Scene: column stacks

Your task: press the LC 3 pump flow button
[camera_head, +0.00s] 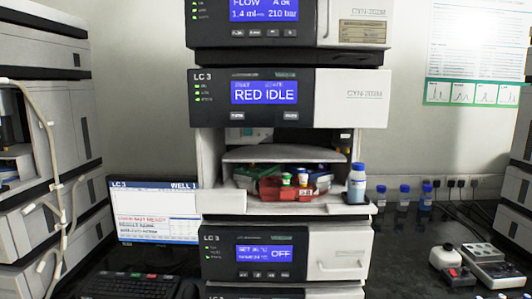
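The pump module (216,35) is at the top centre of the head view, its upper part cut off by the frame edge. Its blue display (264,11) shows FLOW, 1.4 ml and 210 bar. A row of small buttons (255,33) runs just under that display; their labels are too small to read. Below it is a module marked LC 3 (212,110), with a display (264,92) reading RED IDLE and two buttons under it. Neither of my grippers shows in this view.
An open bay (240,208) below holds vials, a red rack and a blue-capped bottle (357,184). A lower LC 3 module (215,262) reads OFF. A monitor (158,228) and keyboard (133,285) stand left. Other stacks flank both sides; small bottles (404,197) stand right.

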